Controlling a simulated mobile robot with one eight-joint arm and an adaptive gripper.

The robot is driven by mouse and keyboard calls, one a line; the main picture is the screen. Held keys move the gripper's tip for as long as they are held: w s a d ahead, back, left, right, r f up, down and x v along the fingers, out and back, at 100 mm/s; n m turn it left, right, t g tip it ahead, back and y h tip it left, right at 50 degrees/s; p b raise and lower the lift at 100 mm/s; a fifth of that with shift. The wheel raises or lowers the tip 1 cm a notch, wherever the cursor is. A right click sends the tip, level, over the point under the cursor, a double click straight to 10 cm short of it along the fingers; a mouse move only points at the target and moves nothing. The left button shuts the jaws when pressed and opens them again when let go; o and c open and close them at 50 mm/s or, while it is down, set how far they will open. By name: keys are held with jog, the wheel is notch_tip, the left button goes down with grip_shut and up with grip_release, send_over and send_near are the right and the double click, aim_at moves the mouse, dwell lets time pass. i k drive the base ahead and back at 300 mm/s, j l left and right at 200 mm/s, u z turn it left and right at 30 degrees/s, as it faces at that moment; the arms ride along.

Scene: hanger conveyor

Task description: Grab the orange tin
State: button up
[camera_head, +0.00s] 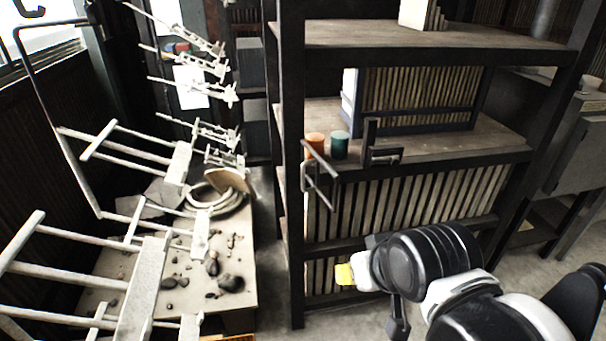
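The orange tin (315,142) stands upright on the middle shelf of the dark rack, near its left front post. A teal tin (340,145) stands close to its right, about the same size. Dark bracket-like frames in front of the shelf edge partly overlap the tins' surroundings. My arm comes in from the lower right. Its end, my gripper (347,273), with a pale yellow tip, is below and to the right of the orange tin, well apart from it. I cannot make out its fingers clearly, and no held object shows.
A dark bracket (383,154) and an angular frame (320,186) stick out at the shelf front. At left, a table (240,262) holds dark lumps and a coil (212,207), beneath pale hangers (148,285).

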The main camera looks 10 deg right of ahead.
aim_at(316, 140)
jog(key=i+l+u, duration=0.15)
jog(key=l+u, duration=0.2)
jog(key=l, duration=0.55)
jog(key=l+u, duration=0.4)
jog(key=l, duration=0.45)
jog(key=l+u, duration=0.35)
jog(key=l, duration=0.6)
jog(key=i, duration=0.4)
